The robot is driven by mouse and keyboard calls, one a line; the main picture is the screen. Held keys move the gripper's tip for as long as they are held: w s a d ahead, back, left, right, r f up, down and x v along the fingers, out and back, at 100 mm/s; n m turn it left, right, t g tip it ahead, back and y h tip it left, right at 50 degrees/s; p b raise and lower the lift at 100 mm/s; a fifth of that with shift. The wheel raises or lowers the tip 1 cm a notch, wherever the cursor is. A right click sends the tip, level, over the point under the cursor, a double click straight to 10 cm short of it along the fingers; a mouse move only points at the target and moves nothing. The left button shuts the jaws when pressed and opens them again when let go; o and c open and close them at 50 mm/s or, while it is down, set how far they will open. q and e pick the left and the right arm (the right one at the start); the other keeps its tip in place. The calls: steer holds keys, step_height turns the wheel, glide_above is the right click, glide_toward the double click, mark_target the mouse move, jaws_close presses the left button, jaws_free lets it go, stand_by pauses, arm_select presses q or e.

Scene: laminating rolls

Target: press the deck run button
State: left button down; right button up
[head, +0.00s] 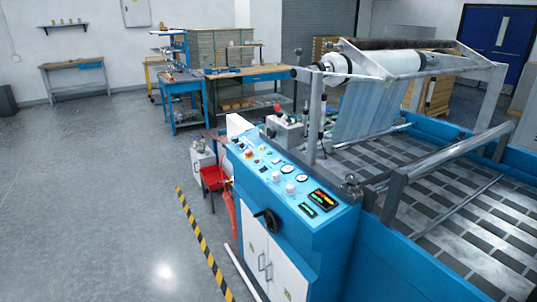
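The blue control panel (303,197) slopes on top of the machine's console in the middle of the head view. A red button (249,154) and several small coloured buttons sit at its far left end. Two round white gauges (301,178), two pale knobs (290,188) and two dark displays with coloured readouts (324,199) are nearer. The labels are too small to read, so I cannot tell which button is the deck run button. Neither of my grippers shows in this view.
A film roll (375,65) hangs over the patterned deck at right. A red chair-like object (213,177) stands beyond the console. The floor left of the striped tape (200,238) is clear.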

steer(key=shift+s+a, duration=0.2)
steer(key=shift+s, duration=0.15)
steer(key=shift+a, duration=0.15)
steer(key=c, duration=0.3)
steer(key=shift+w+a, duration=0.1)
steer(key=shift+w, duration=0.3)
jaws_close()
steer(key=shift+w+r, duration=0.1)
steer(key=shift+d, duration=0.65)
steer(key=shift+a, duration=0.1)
